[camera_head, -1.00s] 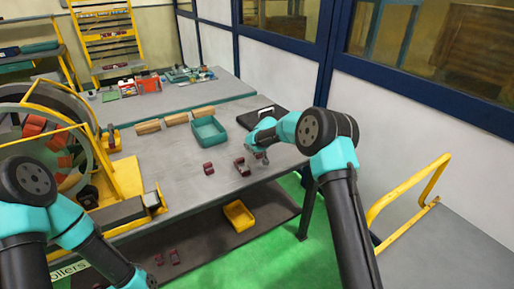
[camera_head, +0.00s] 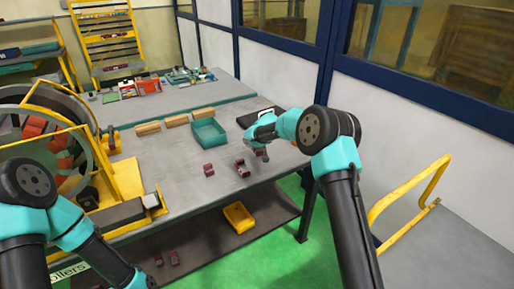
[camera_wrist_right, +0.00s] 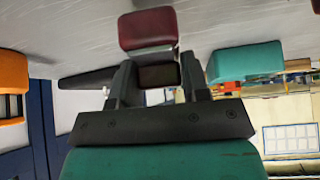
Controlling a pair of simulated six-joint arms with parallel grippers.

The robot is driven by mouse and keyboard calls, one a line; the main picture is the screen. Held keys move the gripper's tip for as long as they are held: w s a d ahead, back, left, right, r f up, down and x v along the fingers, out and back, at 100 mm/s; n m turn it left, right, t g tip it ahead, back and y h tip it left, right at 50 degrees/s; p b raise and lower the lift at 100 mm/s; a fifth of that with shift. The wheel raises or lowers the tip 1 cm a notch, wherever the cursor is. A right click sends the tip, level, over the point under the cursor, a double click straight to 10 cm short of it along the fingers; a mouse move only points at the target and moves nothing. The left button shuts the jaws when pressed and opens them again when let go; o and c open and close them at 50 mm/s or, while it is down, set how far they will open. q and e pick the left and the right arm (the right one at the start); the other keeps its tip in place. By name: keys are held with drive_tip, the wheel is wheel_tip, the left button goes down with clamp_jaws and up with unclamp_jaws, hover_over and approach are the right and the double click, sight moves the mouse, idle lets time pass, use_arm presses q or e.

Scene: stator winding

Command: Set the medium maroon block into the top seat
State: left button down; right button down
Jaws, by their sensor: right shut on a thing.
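My right gripper (camera_wrist_right: 155,95) is shut on a maroon block (camera_wrist_right: 158,76), which sits between its fingers in the right wrist view. A larger maroon face (camera_wrist_right: 147,28) shows just beyond the fingertips and looks like part of the same piece. In the head view the right gripper (camera_head: 260,151) is above the right side of the table, with a bit of maroon at its tip. The round stator frame (camera_head: 62,150), with red-orange blocks inside, stands at the left. Its top seat cannot be made out. My left arm is at the lower left, its gripper out of view.
Maroon pieces (camera_head: 208,170) and (camera_head: 243,169) lie on the grey table (camera_head: 190,190). A teal bin (camera_head: 209,133) and several wooden blocks (camera_head: 148,128) stand behind. A yellow bin (camera_head: 238,215) is on the lower shelf. Table space between stator and maroon pieces is clear.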

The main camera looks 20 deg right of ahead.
drive_tip(key=shift+r, duration=1.9)
drive_tip(key=shift+d+r, duration=0.2)
drive_tip(key=shift+d, duration=0.15)
drive_tip(key=s+d+r+m+h, duration=0.25)
drive_tip(key=d+r, duration=0.45)
drive_tip(key=d, duration=0.5)
drive_tip(key=s+d+r+m+h, duration=0.1)
drive_tip(key=s+d+r+m, duration=0.2)
drive_tip(key=d+r, duration=0.6)
drive_tip(key=s+d+r+m+h, duration=0.1)
drive_tip(key=s+d+r+m, duration=0.15)
drive_tip(key=d+r, duration=0.75)
drive_tip(key=s+d+r+m+g+h, duration=0.1)
drive_tip(key=s+d+r+m, duration=0.2)
drive_tip(key=s+d+r, duration=0.2)
drive_tip(key=s+d+r+m+g+h, duration=0.1)
drive_tip(key=s+d+r+m+g, duration=0.1)
drive_tip(key=s+d+r, duration=0.4)
drive_tip(key=s+d+r+m+g+h, duration=0.1)
drive_tip(key=s+d+r+m, duration=0.3)
drive_tip(key=s+d, duration=0.9)
drive_tip(key=s+r+g, duration=0.1)
drive_tip(key=s, duration=0.3)
drive_tip(key=shift+s+d+r, duration=0.25)
drive_tip(key=shift+s+d, duration=0.05)
drive_tip(key=shift+s, duration=0.05)
